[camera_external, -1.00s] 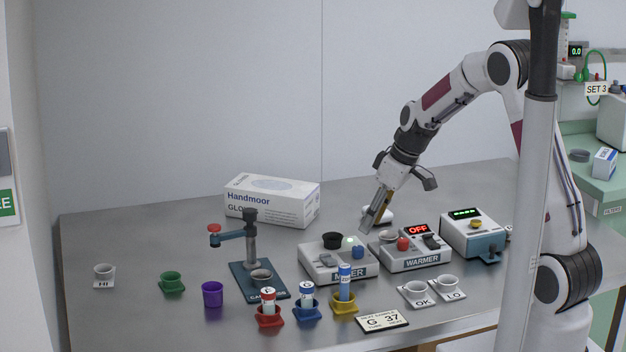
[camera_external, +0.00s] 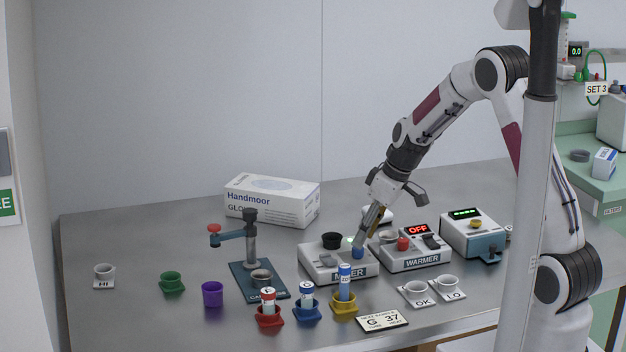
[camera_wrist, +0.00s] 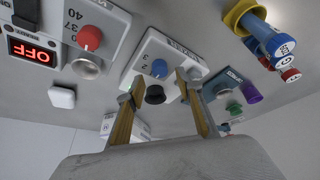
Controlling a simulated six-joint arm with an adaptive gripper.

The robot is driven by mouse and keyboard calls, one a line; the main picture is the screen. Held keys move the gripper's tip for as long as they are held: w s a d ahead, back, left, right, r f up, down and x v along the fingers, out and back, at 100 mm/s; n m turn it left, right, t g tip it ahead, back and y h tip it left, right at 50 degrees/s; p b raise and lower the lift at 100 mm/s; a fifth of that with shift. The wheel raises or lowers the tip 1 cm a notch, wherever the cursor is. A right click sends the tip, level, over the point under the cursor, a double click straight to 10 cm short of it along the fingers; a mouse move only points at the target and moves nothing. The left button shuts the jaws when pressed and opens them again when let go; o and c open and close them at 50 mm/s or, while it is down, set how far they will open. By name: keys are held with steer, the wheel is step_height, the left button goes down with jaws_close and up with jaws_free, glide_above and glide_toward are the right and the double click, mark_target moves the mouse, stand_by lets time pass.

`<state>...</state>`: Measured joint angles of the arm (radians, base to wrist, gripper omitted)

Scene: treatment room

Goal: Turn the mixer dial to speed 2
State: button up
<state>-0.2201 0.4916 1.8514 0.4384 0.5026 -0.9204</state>
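The mixer (camera_external: 312,270) is a white box on the metal table, labelled on its front, and it also shows in the wrist view (camera_wrist: 146,52). Its blue dial (camera_external: 358,253) is at the right end of its top. In the wrist view the blue dial (camera_wrist: 159,68) lies between and just beyond my fingertips. A black cup (camera_external: 332,240) stands on the mixer. My gripper (camera_external: 361,240) points down at the dial, very close above or behind it. In the wrist view my gripper (camera_wrist: 158,88) has its fingers apart with nothing held. The dial's setting is too small to read.
The warmer (camera_external: 416,262) stands close on the right, with a red knob (camera_external: 403,244) and an OFF display. A blue-labelled tube in a yellow holder (camera_external: 344,304) stands close in front of the mixer. A glove box (camera_external: 270,202) is behind left.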

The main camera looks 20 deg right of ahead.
mark_target(358, 252)
steer(key=shift+x, duration=1.75)
jaws_close()
